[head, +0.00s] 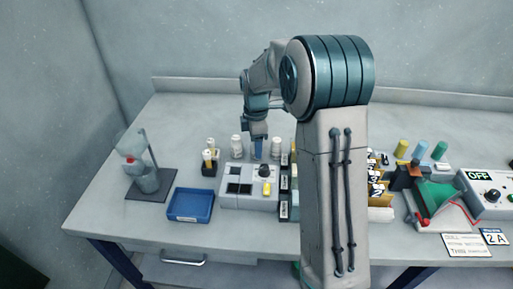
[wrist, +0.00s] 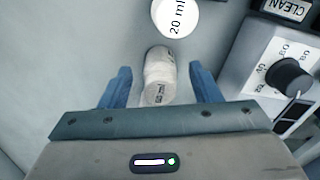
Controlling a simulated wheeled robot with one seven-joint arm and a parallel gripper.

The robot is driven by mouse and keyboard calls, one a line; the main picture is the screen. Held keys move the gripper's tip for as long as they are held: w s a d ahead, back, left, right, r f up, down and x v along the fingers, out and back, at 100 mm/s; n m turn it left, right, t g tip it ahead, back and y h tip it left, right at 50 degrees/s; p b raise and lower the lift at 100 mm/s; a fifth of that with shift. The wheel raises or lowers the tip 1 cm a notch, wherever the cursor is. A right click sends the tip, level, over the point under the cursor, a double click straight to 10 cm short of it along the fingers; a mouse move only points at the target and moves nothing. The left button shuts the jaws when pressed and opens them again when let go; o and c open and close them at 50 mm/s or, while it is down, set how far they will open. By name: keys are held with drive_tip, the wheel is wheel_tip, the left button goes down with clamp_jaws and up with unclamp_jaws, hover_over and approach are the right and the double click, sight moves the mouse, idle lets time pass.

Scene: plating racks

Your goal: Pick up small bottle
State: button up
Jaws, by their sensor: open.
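A small white bottle (wrist: 160,75) with a label on its cap stands in the wrist view between the two fingers of my gripper (wrist: 160,84). The blue fingers are apart, one on each side of it, with gaps showing. A larger white cap marked 20 ml (wrist: 175,17) is just beyond it. In the head view my gripper (head: 258,148) points down at the back of the table, between a white bottle on the left (head: 237,147) and one on the right (head: 276,147). I cannot tell which of these, if either, is the small one.
A grey control box (head: 250,188) with a knob stands in front of the bottles; it shows at right in the wrist view (wrist: 285,75). A blue tray (head: 190,205), a dark holder with vials (head: 209,168) and a flask stand (head: 150,183) are at left. My arm hides the middle.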

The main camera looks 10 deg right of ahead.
drive_tip(key=shift+f, duration=0.3)
drive_tip(key=c, duration=1.1)
drive_tip(key=shift+r, duration=0.1)
